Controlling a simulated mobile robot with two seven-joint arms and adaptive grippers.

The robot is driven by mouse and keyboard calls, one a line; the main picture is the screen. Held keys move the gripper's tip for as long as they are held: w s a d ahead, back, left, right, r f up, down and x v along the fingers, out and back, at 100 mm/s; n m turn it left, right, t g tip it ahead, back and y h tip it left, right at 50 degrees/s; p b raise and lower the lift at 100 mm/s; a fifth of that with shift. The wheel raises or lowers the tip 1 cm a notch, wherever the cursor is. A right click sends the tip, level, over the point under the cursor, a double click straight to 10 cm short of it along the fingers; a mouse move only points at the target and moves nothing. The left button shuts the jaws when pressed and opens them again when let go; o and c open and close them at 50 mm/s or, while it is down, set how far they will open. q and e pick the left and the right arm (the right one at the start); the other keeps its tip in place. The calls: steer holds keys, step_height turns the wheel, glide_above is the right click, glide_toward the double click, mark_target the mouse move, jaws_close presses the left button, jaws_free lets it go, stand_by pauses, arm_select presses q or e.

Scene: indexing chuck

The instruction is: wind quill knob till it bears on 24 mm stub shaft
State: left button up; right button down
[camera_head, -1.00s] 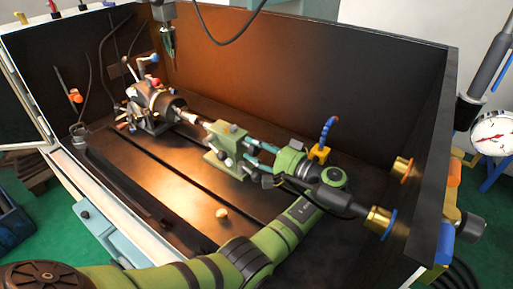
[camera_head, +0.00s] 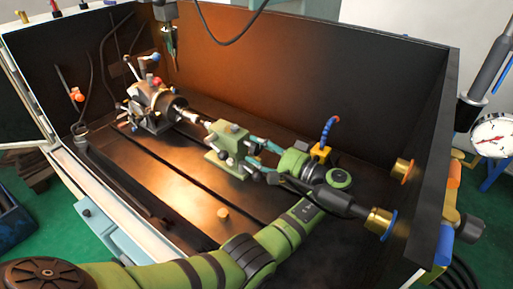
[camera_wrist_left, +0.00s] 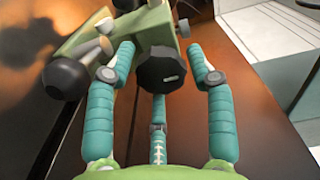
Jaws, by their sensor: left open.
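The tailstock (camera_head: 226,141), a pale green block on a base, stands on the bed. Its black quill knob (camera_wrist_left: 162,68) shows in the left wrist view, between the teal fingers. My left gripper (camera_head: 252,150) is at the tailstock's right end. It is open, with its fingers spread around the knob and gaps beside it. The left wrist view also shows the gripper (camera_wrist_left: 160,55). The bright stub shaft (camera_head: 191,117) lies between the chuck (camera_head: 178,107) and the tailstock. Whether the quill touches the shaft is too small to tell. My right gripper is not in view.
The dark enclosure wall (camera_head: 300,85) rises behind the bed. A blue hose on a yellow block (camera_head: 320,153) stands close behind my left wrist. A dial gauge (camera_head: 493,136) is outside at right.

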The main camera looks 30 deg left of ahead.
arm_select(q)
steer(key=d, duration=0.6)
steer(key=shift+s, duration=0.45)
steer(key=shift+d, duration=0.1)
